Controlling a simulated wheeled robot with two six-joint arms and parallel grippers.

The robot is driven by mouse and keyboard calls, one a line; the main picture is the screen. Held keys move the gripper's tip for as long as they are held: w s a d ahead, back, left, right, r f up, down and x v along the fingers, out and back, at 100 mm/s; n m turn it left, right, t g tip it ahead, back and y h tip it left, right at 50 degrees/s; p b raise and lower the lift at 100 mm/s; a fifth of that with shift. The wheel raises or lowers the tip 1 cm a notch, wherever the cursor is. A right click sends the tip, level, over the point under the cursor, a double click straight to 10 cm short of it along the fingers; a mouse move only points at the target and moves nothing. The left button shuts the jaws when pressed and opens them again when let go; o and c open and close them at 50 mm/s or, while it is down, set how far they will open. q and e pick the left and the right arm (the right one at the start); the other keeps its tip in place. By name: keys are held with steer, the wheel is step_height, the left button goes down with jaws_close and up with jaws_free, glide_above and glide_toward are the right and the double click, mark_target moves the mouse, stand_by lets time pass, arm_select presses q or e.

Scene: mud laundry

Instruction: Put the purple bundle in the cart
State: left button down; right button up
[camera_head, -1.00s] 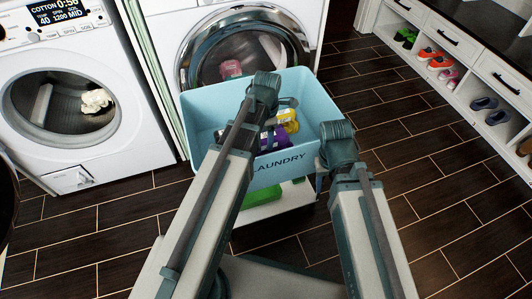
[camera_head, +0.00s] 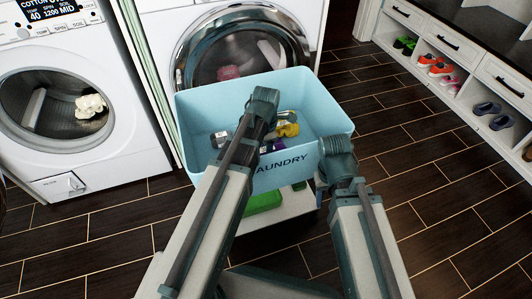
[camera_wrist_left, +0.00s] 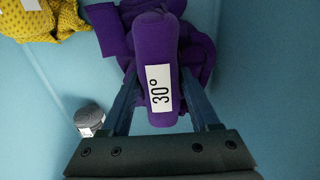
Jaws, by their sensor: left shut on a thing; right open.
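The purple bundle (camera_wrist_left: 160,60), with a white "30°" label, is between the fingers of my left gripper (camera_wrist_left: 163,100) in the left wrist view. The gripper is shut on it. In the head view a small part of the purple bundle (camera_head: 275,146) shows past my left arm, inside the blue cart (camera_head: 325,97) marked LAUNDRY. The left fingertips are hidden there by the arm. Whether the bundle touches the cart floor I cannot tell. My right gripper (camera_head: 338,150) is open at the cart's right front corner, its fingers largely hidden.
A yellow bundle (camera_head: 288,129) and a grey bundle (camera_head: 220,138) lie in the cart. A green item (camera_head: 264,200) is on the cart's lower shelf. Washing machines (camera_head: 60,120) stand behind and left. A shoe cabinet (camera_head: 480,75) stands at right. The tiled floor between is clear.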

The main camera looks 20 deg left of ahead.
arm_select(q)
steer(key=shift+f, duration=0.2)
steer(key=shift+c, duration=0.6)
jaws_free()
steer(key=shift+r, duration=0.15)
step_height(320, 180, up, 12)
steer(key=p, duration=1.2)
steer(key=shift+r, duration=0.15)
steer(key=s+d+r+m+p, duration=0.3)
steer(key=s+r+m+p, duration=0.1)
steer(key=r+m+p, duration=0.3)
steer(key=s+d+r+m+p, duration=0.3)
steer(key=r+m+p, duration=0.5)
steer(key=m, duration=0.4)
steer(key=s+d+r+m+y+p, duration=0.1)
steer(key=s+d+r+m+p, duration=0.2)
steer(key=s+r+m+p, duration=0.3)
steer(key=r+m+p, duration=0.1)
steer(key=m, duration=0.2)
steer(key=shift+d+r+m, duration=0.15)
steer(key=shift+d+m, duration=0.15)
